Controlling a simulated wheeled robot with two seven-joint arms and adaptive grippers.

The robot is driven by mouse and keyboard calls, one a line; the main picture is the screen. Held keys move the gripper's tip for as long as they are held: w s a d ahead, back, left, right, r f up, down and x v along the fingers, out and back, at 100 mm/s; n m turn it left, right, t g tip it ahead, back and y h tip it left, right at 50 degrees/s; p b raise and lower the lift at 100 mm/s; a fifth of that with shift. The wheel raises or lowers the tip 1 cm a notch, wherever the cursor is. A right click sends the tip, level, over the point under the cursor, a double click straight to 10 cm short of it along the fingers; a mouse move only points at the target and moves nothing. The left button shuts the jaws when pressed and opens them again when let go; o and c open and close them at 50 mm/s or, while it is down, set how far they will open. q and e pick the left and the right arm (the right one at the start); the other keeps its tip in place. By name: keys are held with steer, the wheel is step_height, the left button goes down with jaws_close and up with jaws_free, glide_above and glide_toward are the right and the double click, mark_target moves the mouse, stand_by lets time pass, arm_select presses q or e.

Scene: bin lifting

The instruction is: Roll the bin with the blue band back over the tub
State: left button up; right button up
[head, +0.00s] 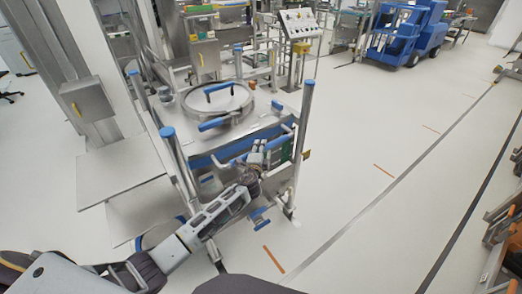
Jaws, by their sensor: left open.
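The steel bin (240,136) with the blue band (203,161) stands at the centre left of the head view, in a wheeled frame with blue-capped posts. Its round lid (190,103) is on top and has blue handles. My left arm reaches up from the lower left. My left gripper (257,155) is open at the near side of the bin, by the blue bar below the rim. I cannot tell whether it touches the bar. I cannot make out the tub for certain. My right gripper is out of view.
A grey side table (120,172) stands left of the bin, by a column. A control panel (299,22) on a stand and a blue cart (408,35) are further back. The floor to the right is open, with dark lines and orange marks. Metal racks edge the far right.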

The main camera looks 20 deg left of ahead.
arm_select(q)
steer(key=shift+w, duration=0.15)
jaws_close()
stand_by(0.4)
